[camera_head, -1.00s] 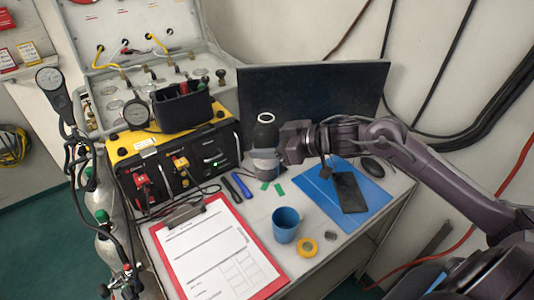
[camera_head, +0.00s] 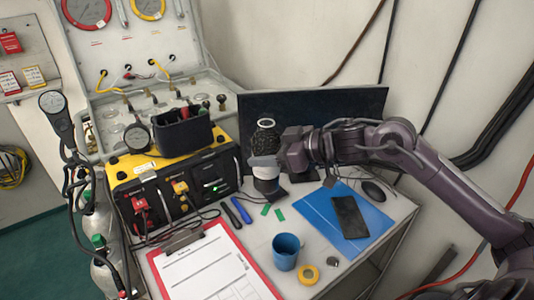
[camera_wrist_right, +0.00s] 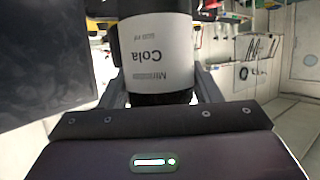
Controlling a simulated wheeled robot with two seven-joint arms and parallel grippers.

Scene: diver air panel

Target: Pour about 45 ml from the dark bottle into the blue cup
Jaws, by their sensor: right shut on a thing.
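The dark bottle (camera_head: 265,143) has a white label and stands upright in front of the black monitor, behind the cup. My right gripper (camera_head: 277,165) is shut on the bottle from the right side. In the right wrist view the bottle's label (camera_wrist_right: 157,50), reading "Cola" upside down, fills the space between the fingers (camera_wrist_right: 160,92). The bottle seems to be slightly off the table, but its underside is hard to make out. The blue cup (camera_head: 286,252) stands upright on the table, in front of and apart from the bottle. My left gripper is not in view.
A red clipboard (camera_head: 271,289) lies left of the cup. A yellow tape roll (camera_head: 308,274) lies just right of it. A blue folder (camera_head: 319,207) with a black phone (camera_head: 350,216) is at the right. The monitor (camera_head: 330,110) and yellow-black panel (camera_head: 158,176) stand behind.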

